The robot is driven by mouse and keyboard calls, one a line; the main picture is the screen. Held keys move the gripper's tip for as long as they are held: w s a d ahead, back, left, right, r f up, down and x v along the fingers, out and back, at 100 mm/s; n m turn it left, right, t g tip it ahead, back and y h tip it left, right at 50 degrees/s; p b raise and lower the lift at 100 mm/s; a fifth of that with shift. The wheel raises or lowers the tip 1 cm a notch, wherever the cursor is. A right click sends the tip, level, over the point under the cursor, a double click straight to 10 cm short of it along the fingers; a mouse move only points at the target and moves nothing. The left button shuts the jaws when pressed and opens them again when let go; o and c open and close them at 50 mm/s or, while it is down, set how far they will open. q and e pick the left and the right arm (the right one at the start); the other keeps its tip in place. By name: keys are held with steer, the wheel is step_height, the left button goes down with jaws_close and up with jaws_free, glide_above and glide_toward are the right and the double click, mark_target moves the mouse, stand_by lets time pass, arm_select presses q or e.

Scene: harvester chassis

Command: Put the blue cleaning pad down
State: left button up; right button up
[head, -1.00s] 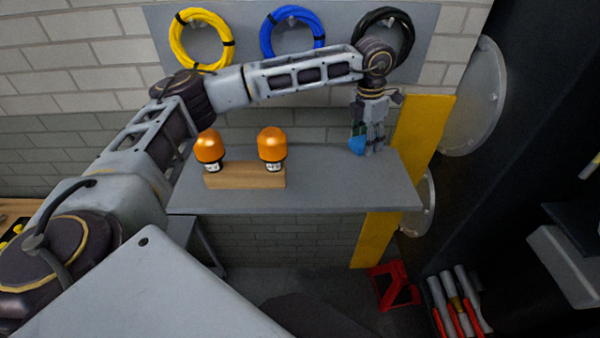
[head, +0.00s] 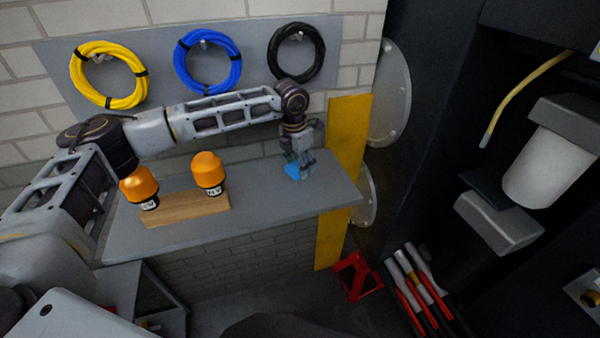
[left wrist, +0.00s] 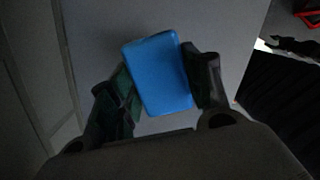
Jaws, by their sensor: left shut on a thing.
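The blue cleaning pad (head: 291,171) is at the right part of the grey shelf (head: 262,198), in the head view. My left gripper (head: 299,167) points down there and is shut on the pad. In the left wrist view the pad (left wrist: 158,74) sits between the two fingers (left wrist: 160,88), with the grey shelf surface (left wrist: 218,28) behind it. The pad is at or just above the shelf top; I cannot tell whether it touches. My right gripper is not in view.
Two orange beacon lamps (head: 139,186) (head: 208,173) stand in a wooden block (head: 180,208) on the shelf's left half. Yellow (head: 108,75), blue (head: 208,62) and black (head: 296,52) cable coils hang on the wall above.

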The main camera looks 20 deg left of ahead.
mark_target(296, 166)
arm_select(q)
steer(key=shift+f, duration=0.1)
steer(key=shift+f+p, duration=0.35)
steer(key=shift+f, duration=1.4)
steer(key=o, duration=0.9)
steer(key=shift+f, duration=0.1)
steer(key=shift+s+a+r+b, duration=0.2)
steer(key=shift+r+b, duration=0.1)
steer(key=shift+r, duration=1.75)
steer(key=shift+s+a+r+b, duration=0.2)
steer(key=shift+r+b, duration=0.1)
steer(key=shift+r, duration=1.7)
steer(key=shift+s+a+r+b, duration=0.1)
steer(key=shift+s+r+b, duration=0.15)
steer(key=shift+r, duration=1.8)
